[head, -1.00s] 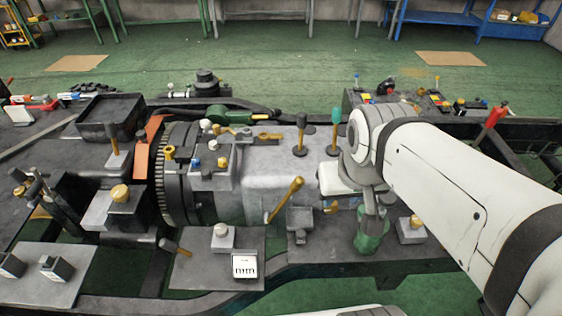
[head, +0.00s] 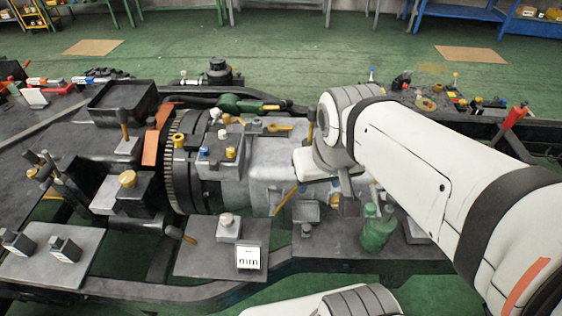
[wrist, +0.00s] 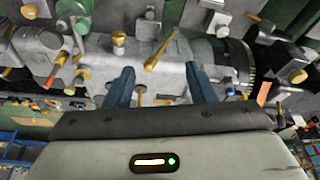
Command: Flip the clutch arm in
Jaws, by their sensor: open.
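The clutch arm seems to be the brass-coloured lever (head: 284,202) slanting up from the near side of the grey gearbox housing (head: 265,172) in the head view. In the wrist view the lever (wrist: 160,50) stands slanted just beyond the fingertips, roughly midway across the gap. My gripper (wrist: 160,70) is open, with its two blue fingers apart and nothing held between them. In the head view my wrist hangs over the right part of the housing, right of the lever, and hides some of it. I cannot tell whether a finger touches the housing.
A toothed flywheel (head: 180,170) is left of the housing. A green bottle-like part (head: 378,230) stands close to my wrist. A plate with a small block (head: 228,230) and a white label (head: 249,258) lies in front. Several upright knobs crowd the housing top.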

